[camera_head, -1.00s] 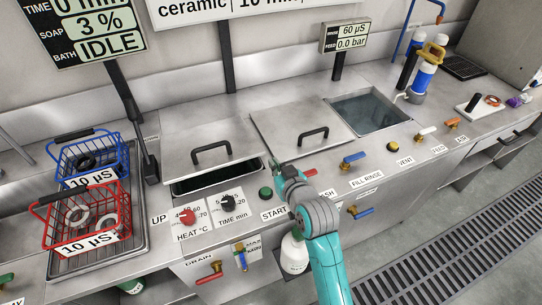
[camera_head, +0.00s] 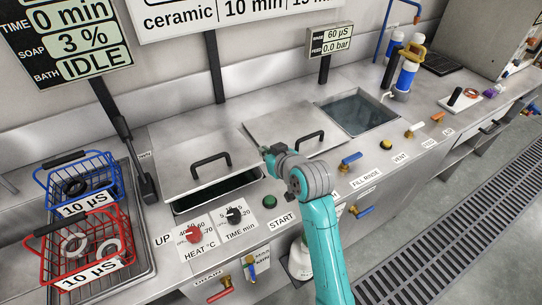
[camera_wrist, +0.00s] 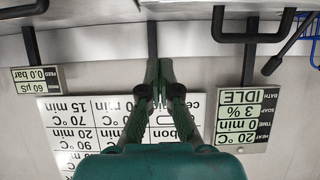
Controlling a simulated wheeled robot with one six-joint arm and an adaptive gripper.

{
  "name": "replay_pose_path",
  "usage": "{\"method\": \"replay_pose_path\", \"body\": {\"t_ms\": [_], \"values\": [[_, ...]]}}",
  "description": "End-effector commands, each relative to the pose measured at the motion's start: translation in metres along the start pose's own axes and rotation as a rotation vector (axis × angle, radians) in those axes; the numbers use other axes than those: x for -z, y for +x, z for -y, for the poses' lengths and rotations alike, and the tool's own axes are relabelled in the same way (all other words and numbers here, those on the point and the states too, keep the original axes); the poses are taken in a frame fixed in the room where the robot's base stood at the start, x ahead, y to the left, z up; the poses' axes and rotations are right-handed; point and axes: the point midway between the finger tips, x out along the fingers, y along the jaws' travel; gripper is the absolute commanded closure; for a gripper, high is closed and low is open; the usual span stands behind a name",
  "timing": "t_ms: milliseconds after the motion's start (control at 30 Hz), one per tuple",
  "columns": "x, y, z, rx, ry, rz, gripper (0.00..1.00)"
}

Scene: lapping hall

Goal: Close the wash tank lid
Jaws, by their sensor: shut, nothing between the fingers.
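The wash tank lid (camera_head: 180,150) is a flat steel plate with a black bar handle (camera_head: 212,166). It sits toward the back, leaving a dark strip of the wash tank opening (camera_head: 215,190) uncovered along the front. My gripper (camera_head: 268,152) is shut and empty, at the lid's right side near the neighbouring lid; its fingertips are small in the head view. In the wrist view its dark fingers (camera_wrist: 164,70) are together, apart from either handle. That view is upside down and shows the same black handle (camera_wrist: 254,37) at upper right.
A second steel lid (camera_head: 285,122) with a black handle lies left of the open rinse tank (camera_head: 360,112). Blue (camera_head: 85,175) and red (camera_head: 85,250) baskets stand at left. Knobs and a green start button (camera_head: 269,201) line the front. A sign post (camera_head: 135,150) rises behind.

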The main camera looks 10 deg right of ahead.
Motion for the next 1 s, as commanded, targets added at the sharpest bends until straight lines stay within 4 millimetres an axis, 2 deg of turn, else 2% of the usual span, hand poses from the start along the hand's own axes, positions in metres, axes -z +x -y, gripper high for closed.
{"method": "replay_pose_path", "body": {"t_ms": [200, 300, 500, 1000], "values": [[0.001, 0.041, 0.0, 0.0, 0.0, 0.0, 1.0], [-0.018, 0.043, 0.0, -0.001, 0.001, 0.003, 1.0], [-0.035, 0.047, 0.0, 0.0, 0.001, 0.001, 1.0], [-0.042, 0.049, 0.0, 0.0, 0.0, 0.0, 1.0]]}}
